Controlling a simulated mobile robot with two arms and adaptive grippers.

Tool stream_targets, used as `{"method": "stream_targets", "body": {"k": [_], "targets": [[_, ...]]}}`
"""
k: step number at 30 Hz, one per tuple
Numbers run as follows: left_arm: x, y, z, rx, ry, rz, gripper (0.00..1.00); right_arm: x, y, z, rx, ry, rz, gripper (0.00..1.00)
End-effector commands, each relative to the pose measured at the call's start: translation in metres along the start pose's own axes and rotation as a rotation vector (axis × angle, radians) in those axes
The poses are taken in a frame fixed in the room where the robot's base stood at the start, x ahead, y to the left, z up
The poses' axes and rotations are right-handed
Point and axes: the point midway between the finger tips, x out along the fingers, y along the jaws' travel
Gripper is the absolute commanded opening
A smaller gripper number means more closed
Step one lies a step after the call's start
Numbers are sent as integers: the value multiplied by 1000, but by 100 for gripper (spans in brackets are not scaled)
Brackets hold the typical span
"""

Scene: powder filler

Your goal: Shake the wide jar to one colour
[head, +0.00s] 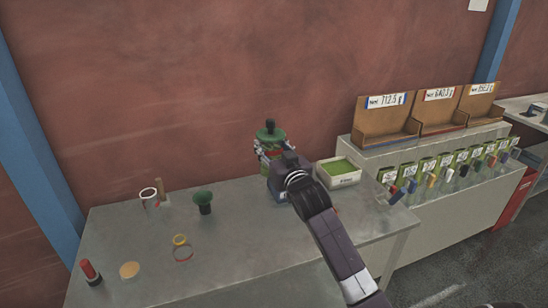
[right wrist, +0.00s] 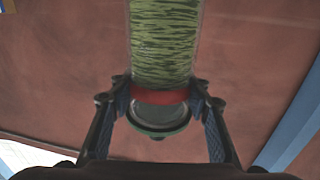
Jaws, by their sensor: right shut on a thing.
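The wide jar (right wrist: 165,45) is in my right gripper, whose two fingers press it from both sides at a red band (right wrist: 160,97). In the right wrist view its contents are green with many thin dark streaks, so more than one shade shows. A clear part and a green-rimmed end lie beyond the band. In the head view the jar's green top (head: 271,135) shows above my right gripper (head: 273,152), which hides much of the jar. The jar looks about upright over the back of the grey table; whether it touches the table is hidden. My left gripper is out of view.
A white tray with green filling (head: 340,172) stands close right of my right gripper. A green funnel (head: 203,203), a clear white-rimmed cup (head: 150,198), coloured rings (head: 180,240) and a red-topped piece (head: 90,272) are on the left. Display bins (head: 388,122) stand right.

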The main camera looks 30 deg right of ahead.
Motion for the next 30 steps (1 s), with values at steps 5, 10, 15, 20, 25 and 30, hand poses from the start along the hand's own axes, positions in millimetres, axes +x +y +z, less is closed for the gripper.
{"method": "stream_targets", "body": {"k": [5,10,15,20,25,30], "targets": [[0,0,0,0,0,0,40,-7,-29,-2,4,3,-1,21],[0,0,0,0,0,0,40,-6,-25,-2,-3,3,3,21],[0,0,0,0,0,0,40,1,5,-2,-6,2,3,21],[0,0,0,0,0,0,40,9,38,-2,-6,2,3,21],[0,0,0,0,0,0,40,13,56,-2,-1,3,1,21],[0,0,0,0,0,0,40,10,38,-2,5,4,-3,21]]}}
